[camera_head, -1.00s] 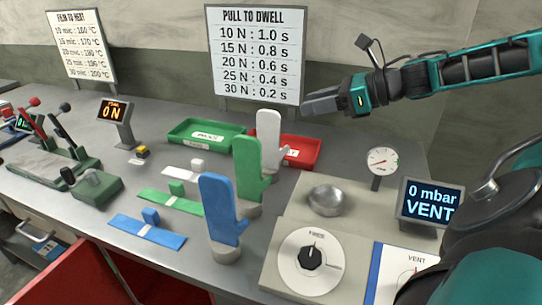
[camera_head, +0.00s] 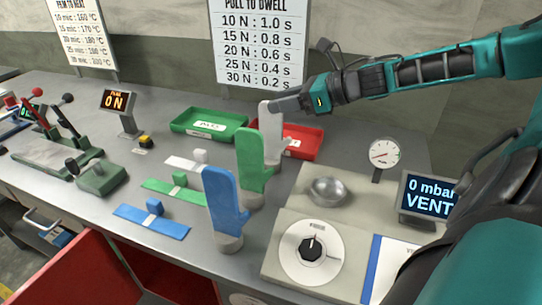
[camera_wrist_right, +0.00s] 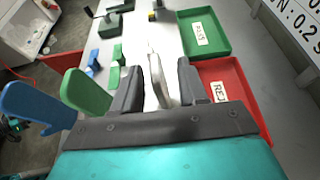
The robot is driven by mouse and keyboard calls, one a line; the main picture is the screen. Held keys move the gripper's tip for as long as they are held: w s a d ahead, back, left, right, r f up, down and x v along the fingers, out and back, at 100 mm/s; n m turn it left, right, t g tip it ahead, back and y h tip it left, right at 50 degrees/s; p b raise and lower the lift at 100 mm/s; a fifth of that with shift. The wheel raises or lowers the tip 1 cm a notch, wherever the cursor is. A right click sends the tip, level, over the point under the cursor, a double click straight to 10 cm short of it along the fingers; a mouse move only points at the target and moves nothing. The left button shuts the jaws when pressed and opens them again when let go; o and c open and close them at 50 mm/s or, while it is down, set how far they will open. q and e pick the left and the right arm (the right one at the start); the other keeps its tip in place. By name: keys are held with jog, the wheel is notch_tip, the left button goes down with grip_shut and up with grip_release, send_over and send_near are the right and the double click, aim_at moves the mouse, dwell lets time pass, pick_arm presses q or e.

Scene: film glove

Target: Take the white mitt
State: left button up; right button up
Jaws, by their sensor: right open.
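The white mitt (camera_head: 270,128) stands upright on its stand, behind the green mitt (camera_head: 252,160) and the blue mitt (camera_head: 222,200). My right gripper (camera_head: 275,106) is at the upper part of the white mitt in the head view and hides part of it. In the right wrist view the white mitt (camera_wrist_right: 157,80) shows between the two separated fingers of my right gripper (camera_wrist_right: 158,85). The gripper is open; I cannot tell whether a finger touches the mitt. My left gripper is not in view.
A green tray (camera_head: 180,127) and a red tray (camera_head: 310,153) lie behind the mitts. A metal dome (camera_head: 328,190), a dial (camera_head: 311,247), a gauge (camera_head: 384,153) and a screen (camera_head: 430,195) are at the right. White, green and blue strips lie left of the mitts.

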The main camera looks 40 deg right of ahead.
aim_at(264, 105)
jog(key=shift+a+x, duration=0.25)
jog(key=shift+x, duration=1.05)
jog(key=shift+b+x, duration=0.8)
jog(key=shift+x, duration=0.25)
grip_shut()
